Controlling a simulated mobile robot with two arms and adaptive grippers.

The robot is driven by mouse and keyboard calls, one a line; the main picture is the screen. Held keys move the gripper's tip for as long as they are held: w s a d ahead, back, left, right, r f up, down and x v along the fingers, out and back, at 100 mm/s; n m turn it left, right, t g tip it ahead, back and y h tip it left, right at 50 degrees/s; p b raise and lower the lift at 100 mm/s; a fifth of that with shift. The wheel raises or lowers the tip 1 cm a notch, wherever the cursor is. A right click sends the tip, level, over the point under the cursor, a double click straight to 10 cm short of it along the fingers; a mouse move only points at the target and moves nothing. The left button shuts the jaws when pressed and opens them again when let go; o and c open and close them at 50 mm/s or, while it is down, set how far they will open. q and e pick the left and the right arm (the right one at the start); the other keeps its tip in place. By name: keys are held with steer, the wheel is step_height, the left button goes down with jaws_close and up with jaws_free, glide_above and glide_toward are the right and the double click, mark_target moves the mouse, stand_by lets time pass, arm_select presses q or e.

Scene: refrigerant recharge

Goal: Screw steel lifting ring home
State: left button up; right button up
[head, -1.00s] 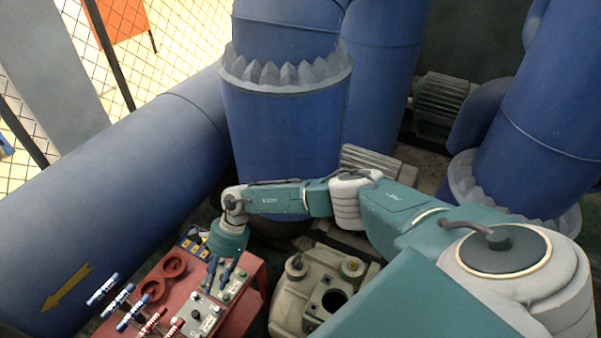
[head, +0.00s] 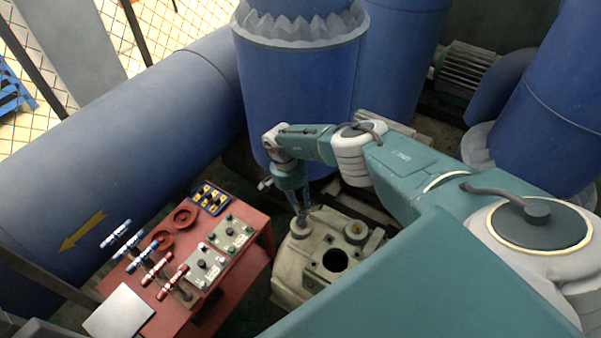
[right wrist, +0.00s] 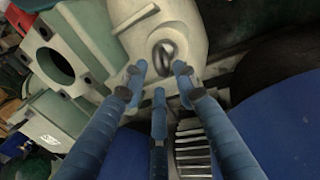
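The steel lifting ring (right wrist: 164,57) shows in the right wrist view as a small dark metal loop on a pale boss of the beige housing (right wrist: 190,25). My right gripper (right wrist: 160,80) has its three blue fingers spread, with the ring beyond and between the tips. No finger visibly touches it. In the head view my right gripper (head: 300,218) points down at the left boss of the housing (head: 292,270), and the ring cannot be made out there. My left gripper is in neither current view.
A red cart (head: 225,290) with valves, control panels (head: 232,234) and a yellow-and-blue tray (head: 209,198) stands left of the housing. The housing has an open round hole (head: 335,260) and a second boss (head: 356,231). Large blue pipes (head: 295,110) stand behind.

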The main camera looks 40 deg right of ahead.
steer(key=shift+s+f, duration=0.15)
steer(key=shift+f, duration=0.8)
arm_select(q)
steer(key=shift+s+f, duration=0.3)
steer(key=shift+s, duration=0.3)
arm_select(e)
steer(key=shift+c, duration=0.5)
jaws_close()
arm_select(q)
steer(key=shift+f, duration=0.1)
arm_select(e)
steer(key=shift+a, duration=0.1)
